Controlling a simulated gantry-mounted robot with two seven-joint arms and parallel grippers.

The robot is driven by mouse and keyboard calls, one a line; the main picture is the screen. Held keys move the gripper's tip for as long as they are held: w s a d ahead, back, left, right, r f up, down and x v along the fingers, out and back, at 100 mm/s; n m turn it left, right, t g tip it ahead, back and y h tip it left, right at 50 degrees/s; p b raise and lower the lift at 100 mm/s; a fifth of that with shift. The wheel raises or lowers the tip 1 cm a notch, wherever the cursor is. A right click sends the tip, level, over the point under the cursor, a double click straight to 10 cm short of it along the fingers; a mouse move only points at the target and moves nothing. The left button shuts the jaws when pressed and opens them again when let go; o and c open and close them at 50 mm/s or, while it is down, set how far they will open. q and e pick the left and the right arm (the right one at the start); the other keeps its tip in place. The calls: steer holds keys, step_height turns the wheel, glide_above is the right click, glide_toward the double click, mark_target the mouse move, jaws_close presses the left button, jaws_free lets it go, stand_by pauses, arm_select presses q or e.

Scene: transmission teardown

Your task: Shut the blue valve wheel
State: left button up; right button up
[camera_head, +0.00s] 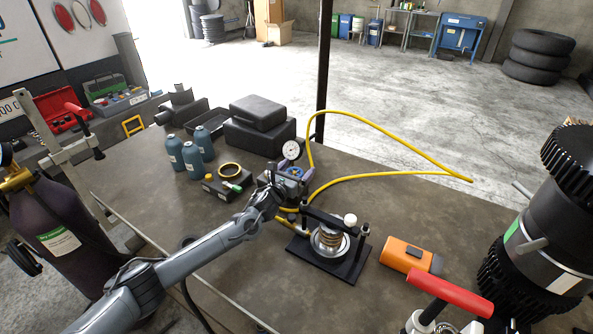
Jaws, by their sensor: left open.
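The blue valve wheel (294,171) is small and sits on a purple-grey fitting below a round white pressure gauge (292,150), near the middle of the bench. A yellow hose runs from this fitting. My left arm comes in from the lower left. Its gripper (279,182) is at the left side of the fitting, close to the valve wheel. It is open. The dark fingers overlap the fitting, so I cannot tell whether they touch the wheel. My right gripper is not in view.
A black press-like fixture (362,245) stands to the right of my left gripper, with an orange device (405,254) beside it. The yellow hose (397,142) loops across the back right.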

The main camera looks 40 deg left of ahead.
arm_select(q)
steer(key=shift+c, duration=0.2)
steer(key=c, duration=0.9)
steer(key=shift+f+m+h+b, duration=0.15)
steer(key=shift+m+h+b, duration=0.85)
steer(key=shift+h, duration=0.5)
steer(key=m+h+b, duration=0.2)
steer(key=h+b, duration=0.1)
steer(key=h, duration=0.1)
steer(key=shift+d+f+b, duration=0.1)
steer(key=shift+d+b, duration=0.05)
steer(key=shift+b, duration=0.25)
steer(key=shift+s+d+r+m+g+h+b, duration=0.1)
steer(key=shift+m+g+h+b, duration=0.2)
steer(key=shift+m+h+b, duration=0.3)
steer(key=shift+d+r+m+g+h+b, duration=0.1)
steer(key=shift+m+g+h+b, duration=0.2)
steer(key=shift+m+h+b, duration=0.3)
steer(key=o, duration=0.9)
steer(key=shift+o, duration=0.2)
